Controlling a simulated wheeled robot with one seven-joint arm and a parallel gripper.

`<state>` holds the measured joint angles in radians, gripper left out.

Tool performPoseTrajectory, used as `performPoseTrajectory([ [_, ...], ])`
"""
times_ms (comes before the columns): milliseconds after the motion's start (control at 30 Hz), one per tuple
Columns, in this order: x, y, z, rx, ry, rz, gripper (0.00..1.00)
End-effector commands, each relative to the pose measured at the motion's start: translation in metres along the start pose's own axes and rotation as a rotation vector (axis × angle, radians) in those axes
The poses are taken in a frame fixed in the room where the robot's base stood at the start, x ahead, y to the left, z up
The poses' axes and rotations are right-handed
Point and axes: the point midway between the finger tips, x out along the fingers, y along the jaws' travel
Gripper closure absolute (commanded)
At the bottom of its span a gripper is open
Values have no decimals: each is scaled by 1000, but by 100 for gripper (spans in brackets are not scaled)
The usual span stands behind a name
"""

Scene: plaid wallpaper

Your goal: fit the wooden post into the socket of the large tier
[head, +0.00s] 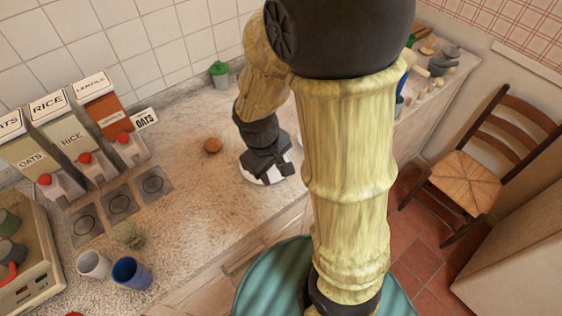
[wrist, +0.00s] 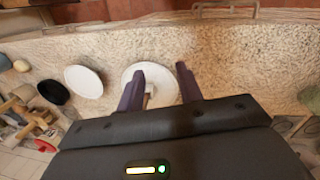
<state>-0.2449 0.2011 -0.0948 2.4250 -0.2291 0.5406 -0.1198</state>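A round white disc, apparently the large tier (head: 249,172), lies on the counter under my gripper (head: 284,168). It also shows in the wrist view (wrist: 168,95), below and between the two dark fingers. My gripper (wrist: 160,70) is open, its fingers well apart. A small light-brown piece (wrist: 150,98) shows beside the left finger, over the disc. I cannot tell whether it is the wooden post or part of the socket, or whether it touches the finger. My gripper hides much of the disc in the head view.
In the wrist view, another white disc (wrist: 84,81) and a black disc (wrist: 53,92) lie to the left, with wooden pieces (wrist: 32,118) beyond.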

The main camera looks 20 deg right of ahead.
Motion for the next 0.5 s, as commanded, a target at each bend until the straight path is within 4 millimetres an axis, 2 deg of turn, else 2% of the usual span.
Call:
performPoseTrajectory([
  [100, -16, 9, 12, 259, 138, -50, 64],
  [200, -25, 14, 19, 410, 213, -72, 64],
  [333, -29, 17, 21, 487, 253, -81, 64],
  [500, -29, 16, 21, 488, 253, -82, 64],
])
